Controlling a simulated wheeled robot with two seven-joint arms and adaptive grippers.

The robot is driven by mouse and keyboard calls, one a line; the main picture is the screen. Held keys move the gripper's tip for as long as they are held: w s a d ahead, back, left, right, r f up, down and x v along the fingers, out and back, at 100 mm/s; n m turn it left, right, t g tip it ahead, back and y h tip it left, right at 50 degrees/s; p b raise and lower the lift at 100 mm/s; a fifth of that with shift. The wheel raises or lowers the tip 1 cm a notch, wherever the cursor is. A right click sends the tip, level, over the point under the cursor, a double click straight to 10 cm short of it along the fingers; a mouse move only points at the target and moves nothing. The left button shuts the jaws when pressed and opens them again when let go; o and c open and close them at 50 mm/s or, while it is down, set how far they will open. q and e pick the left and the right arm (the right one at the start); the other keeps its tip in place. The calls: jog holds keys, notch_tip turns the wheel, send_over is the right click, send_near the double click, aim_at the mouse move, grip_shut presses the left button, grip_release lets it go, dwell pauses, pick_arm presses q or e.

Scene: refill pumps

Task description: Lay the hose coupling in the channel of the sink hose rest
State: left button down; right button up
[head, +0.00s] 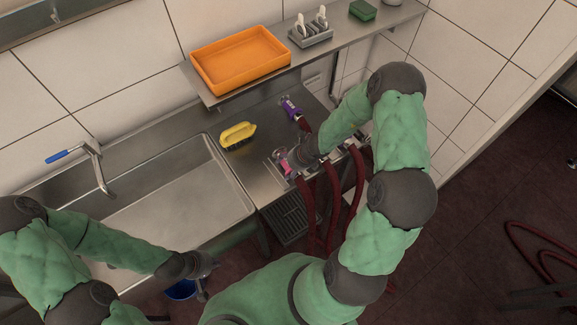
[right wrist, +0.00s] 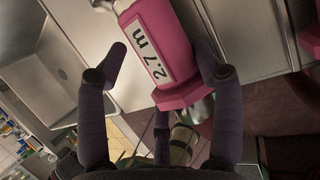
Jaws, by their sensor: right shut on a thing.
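A pink hose coupling (right wrist: 155,45) with a white "2.7 m" label lies between the fingers of my right gripper (right wrist: 165,70). My right gripper is shut on it. In the head view the pink coupling (head: 283,166) shows at the counter's front edge, partly hidden by my right gripper (head: 292,160). A metal rest (head: 330,158) with dark red hoses runs along that edge; my arm hides much of it, and I cannot tell whether the coupling touches a channel. A purple coupling (head: 290,108) lies further back on the counter. My left gripper (head: 207,266) is in front of the sink, its fingers too small to judge.
The steel sink (head: 165,210) has a blue-handled tap (head: 92,160). A yellow brush (head: 238,135) lies on the counter. An orange tray (head: 240,60), a caddy (head: 311,30) and a green sponge (head: 363,10) stand on the shelf. A blue bucket (head: 181,290) is below.

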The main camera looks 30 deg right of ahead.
jog(key=shift+f, duration=0.15)
jog(key=o, duration=1.7)
jog(key=shift+v, duration=5.95)
